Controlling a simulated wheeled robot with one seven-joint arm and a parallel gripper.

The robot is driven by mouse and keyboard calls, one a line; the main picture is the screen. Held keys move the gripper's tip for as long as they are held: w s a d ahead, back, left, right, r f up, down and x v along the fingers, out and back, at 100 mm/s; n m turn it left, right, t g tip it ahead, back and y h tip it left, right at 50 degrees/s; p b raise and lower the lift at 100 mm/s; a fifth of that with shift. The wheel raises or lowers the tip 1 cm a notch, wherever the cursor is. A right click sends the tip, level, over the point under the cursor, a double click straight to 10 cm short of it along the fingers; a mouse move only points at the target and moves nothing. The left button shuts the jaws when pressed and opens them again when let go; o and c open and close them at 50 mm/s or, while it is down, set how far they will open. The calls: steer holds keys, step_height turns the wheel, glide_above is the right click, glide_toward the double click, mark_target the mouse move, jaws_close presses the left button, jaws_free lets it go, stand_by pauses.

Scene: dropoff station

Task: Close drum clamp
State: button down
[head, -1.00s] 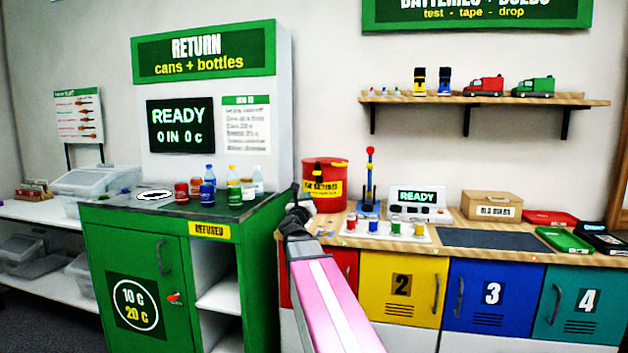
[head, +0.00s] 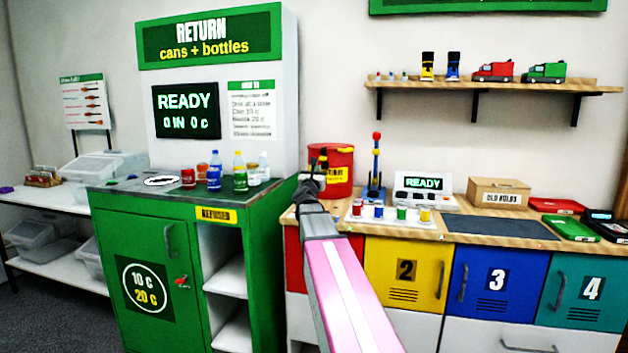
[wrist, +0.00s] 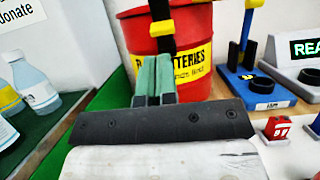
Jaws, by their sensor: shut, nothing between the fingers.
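The red battery drum (head: 341,176) stands at the left end of the wooden counter, with a yellow label; it fills the upper middle of the wrist view (wrist: 203,88). Its clamp shows as a black upright piece with a yellow band (wrist: 162,28) at the drum's near side. In the head view the black and yellow clamp (head: 323,160) rises just above my gripper (head: 310,186). My gripper's greenish fingers (wrist: 154,82) are together and empty, pointing at the drum below the clamp. The fingers overlap the clamp's lower part in view; I cannot tell whether they touch.
The green return machine (head: 140,260) with bottles and cans on top stands close on the left. A blue stand (head: 375,190), a white tray of small coloured cups (head: 355,216) and a READY box (head: 425,186) are right of the drum.

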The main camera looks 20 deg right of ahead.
mark_target(322, 153)
steer(key=x, duration=0.5)
steer(key=shift+w+d, duration=0.1)
steer(key=shift+w, duration=0.15)
steer(key=shift+r, duration=0.1)
steer(key=shift+w+d+r, duration=0.2)
steer(key=shift+w+r, duration=0.1)
steer(key=shift+r, duration=0.35)
steer(key=shift+w+d+r, duration=0.2)
steer(key=shift+w+r, duration=0.1)
steer(key=shift+r, duration=0.35)
